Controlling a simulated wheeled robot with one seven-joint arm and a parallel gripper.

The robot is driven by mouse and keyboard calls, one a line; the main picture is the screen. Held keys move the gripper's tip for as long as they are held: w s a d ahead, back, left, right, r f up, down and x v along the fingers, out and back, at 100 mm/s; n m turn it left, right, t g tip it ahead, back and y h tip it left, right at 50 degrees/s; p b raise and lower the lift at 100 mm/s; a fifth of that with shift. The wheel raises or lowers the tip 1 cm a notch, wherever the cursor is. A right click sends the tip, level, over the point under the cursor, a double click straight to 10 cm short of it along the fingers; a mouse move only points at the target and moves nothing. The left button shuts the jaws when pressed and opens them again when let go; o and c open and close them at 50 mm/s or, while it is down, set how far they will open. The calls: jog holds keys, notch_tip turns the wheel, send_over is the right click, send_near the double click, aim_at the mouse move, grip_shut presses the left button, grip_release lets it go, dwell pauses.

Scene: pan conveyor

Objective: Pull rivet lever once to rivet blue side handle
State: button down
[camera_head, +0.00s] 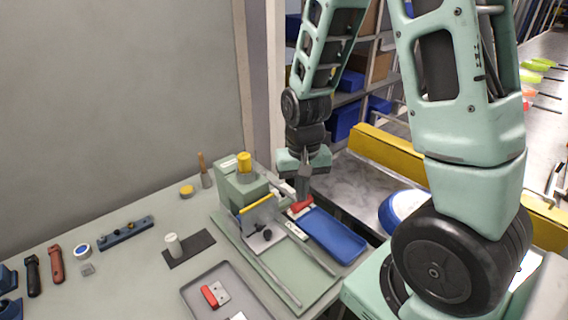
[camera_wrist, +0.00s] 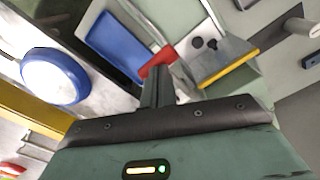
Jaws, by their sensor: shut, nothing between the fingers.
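The riveting machine (camera_head: 240,185) is a grey-green press with a yellow cap, standing at the right of the bench. I cannot make out a blue side handle in the press.
An empty blue tray (camera_head: 335,240) lies right of the press. A white pan with a blue rim (camera_head: 402,212) is farther right, near a yellow rail (camera_head: 385,152). A grey tray (camera_head: 195,288) holds a red handle part (camera_head: 211,296). Loose tools lie at left.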

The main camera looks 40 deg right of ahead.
jog(key=shift+s+f+b, duration=0.2)
jog(key=shift+f+b, duration=0.7)
jog(key=shift+f, duration=0.4)
notch_tip(320, 180, up, 20)
jog(key=s+p, duration=0.1)
jog(key=p, duration=1.8)
jog(key=shift+r, duration=0.15)
jog(key=s+a+f+n+b, duration=0.1)
jog(key=a+f+n+b, duration=0.1)
jog(key=a+n+b, duration=0.3)
jog(key=s+a+f+n+b, duration=0.15)
jog(key=a+b, duration=0.25)
jog(key=a, duration=0.4)
jog(key=s+a+f+n+b, duration=0.4)
jog(key=s+a+n+b, duration=0.3)
jog(key=s+a, duration=0.2)
jog(key=shift+s+a+y, duration=0.3)
jog(key=shift+s+a, duration=0.05)
jog(key=shift+s, duration=0.4)
